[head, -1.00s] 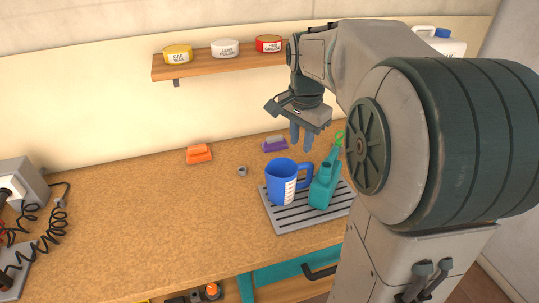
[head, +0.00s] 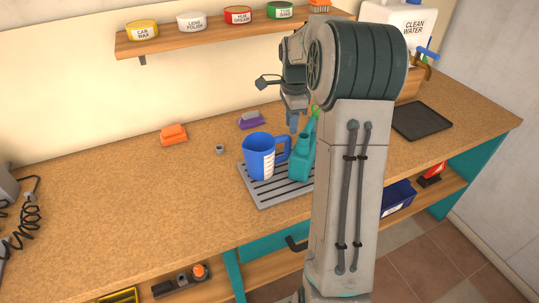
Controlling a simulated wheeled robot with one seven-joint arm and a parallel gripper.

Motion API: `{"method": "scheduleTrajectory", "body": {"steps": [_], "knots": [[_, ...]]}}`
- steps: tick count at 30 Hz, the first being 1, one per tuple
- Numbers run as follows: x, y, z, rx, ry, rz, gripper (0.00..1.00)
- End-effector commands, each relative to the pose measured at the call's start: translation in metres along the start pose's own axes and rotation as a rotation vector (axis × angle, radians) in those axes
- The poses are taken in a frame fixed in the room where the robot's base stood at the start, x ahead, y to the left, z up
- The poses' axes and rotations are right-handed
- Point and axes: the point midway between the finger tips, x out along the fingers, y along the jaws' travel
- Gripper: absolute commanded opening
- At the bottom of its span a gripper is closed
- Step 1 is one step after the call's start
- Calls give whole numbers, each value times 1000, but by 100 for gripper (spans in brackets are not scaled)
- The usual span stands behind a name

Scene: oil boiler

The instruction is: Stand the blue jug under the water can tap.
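The blue jug (head: 259,158) stands upright on a grey slatted drain tray (head: 262,198), its handle towards the right. My gripper (head: 293,121) hangs just above and behind the jug's handle, pointing down; the arm partly covers it, and the finger gap cannot be made out. The white water can (head: 400,32), labelled CLEAN WATER, stands at the upper right. Its blue tap (head: 426,53) sticks out on its right side. A black mat (head: 422,121) lies empty on the bench near the can.
A teal oil can (head: 300,158) stands right beside the jug on the tray. A purple-topped brush (head: 250,120), an orange block (head: 173,134) and a small metal nut (head: 220,149) lie behind and left. A shelf (head: 205,38) holds several tins.

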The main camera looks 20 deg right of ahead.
Motion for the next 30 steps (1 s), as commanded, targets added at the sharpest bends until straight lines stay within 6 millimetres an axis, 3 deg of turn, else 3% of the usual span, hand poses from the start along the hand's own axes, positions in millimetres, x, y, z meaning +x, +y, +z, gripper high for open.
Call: {"method": "scheduleTrajectory", "body": {"steps": [5,15,23,26,30], "knots": [[11,0,1,0,0,1,25],[55,-1,7,0,0,0,25],[57,-1,7,0,0,-1,25],[57,-1,7,0,0,-1,0],[57,-1,7,0,0,-2,0]]}}
